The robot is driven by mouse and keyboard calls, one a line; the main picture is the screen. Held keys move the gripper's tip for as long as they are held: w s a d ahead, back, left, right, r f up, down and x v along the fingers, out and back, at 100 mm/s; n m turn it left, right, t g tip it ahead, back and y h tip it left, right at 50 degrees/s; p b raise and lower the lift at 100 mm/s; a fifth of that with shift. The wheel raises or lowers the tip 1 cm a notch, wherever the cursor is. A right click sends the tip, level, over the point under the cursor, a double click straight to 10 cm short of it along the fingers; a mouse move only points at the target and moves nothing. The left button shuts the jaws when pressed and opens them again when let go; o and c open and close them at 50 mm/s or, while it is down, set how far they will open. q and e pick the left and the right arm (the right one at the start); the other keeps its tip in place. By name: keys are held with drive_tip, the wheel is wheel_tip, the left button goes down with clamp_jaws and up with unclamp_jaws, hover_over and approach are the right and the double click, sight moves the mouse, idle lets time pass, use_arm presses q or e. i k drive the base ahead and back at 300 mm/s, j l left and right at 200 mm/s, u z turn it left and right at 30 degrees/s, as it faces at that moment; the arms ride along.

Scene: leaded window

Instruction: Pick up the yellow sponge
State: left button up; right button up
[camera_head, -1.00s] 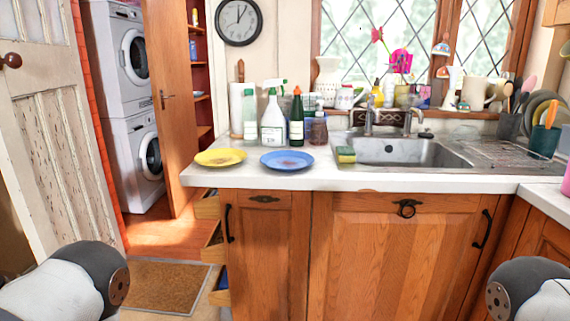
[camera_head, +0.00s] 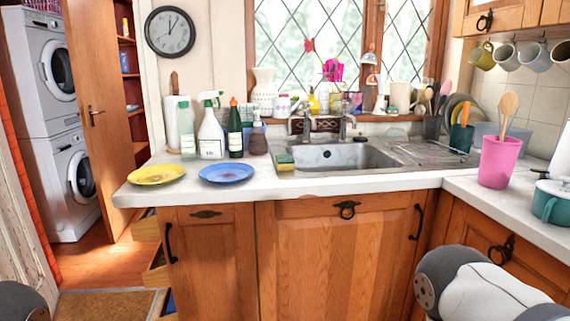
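Parts of my two arms show at the bottom left and bottom right corners, well short of the counter. Neither of my grippers is in view.
A yellow plate (camera_head: 156,174) lies at the counter's left end. Several bottles, including a white spray bottle (camera_head: 211,135), stand behind the plates. A pink cup with wooden spoons (camera_head: 496,162) and a teal pot (camera_head: 551,202) stand on the right counter. Some drawers stand open at lower left.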

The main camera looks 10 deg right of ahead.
sight(285, 162)
drive_tip(key=i+j+z, duration=0.15)
drive_tip(key=z, duration=0.25)
drive_tip(key=i+j+z, duration=0.2)
drive_tip(key=z, duration=0.25)
drive_tip(key=i+j+z, duration=0.1)
drive_tip(key=j+z, duration=0.3)
drive_tip(key=l, duration=0.1)
